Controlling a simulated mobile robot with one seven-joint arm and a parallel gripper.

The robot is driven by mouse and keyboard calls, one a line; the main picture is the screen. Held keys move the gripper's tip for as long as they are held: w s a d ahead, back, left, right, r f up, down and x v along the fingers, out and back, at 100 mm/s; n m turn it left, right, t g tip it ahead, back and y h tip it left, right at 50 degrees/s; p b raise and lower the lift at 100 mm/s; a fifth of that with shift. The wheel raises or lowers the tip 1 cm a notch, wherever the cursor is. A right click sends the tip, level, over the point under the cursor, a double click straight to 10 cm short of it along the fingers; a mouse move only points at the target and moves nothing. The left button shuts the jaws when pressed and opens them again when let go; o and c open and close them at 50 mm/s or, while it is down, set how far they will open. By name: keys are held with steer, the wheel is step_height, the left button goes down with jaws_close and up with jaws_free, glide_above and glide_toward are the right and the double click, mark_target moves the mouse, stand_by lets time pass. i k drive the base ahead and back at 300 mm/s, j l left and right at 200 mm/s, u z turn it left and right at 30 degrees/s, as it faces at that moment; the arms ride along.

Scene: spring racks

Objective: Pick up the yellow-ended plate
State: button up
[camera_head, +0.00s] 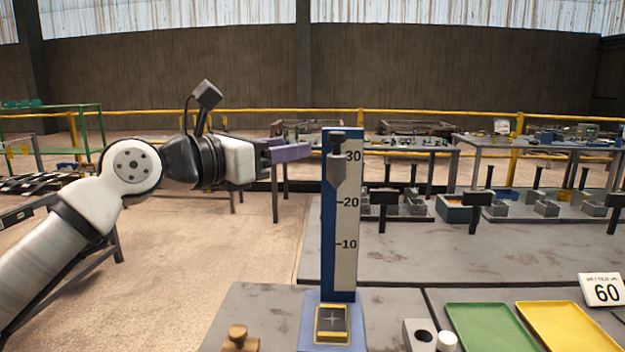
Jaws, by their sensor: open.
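A small dark plate with yellow edges (332,323) lies on the blue base of an upright scale stand (328,230). It has a light cross mark on its top. The stand carries a white strip with the numbers 10, 20 and 30, and a dark grey pointed piece (337,170) hangs near its top. My gripper (302,152) is open and empty, its purple fingers pointing right, level with the upper part of the stand and well above the plate. It is seen from the side, and I cannot tell how near its fingertips are to the stand.
A grey block (418,337) with a white knob (446,340) and a wooden knob (238,338) flank the stand.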

mark_target(332, 318)
steer(key=k, duration=0.95)
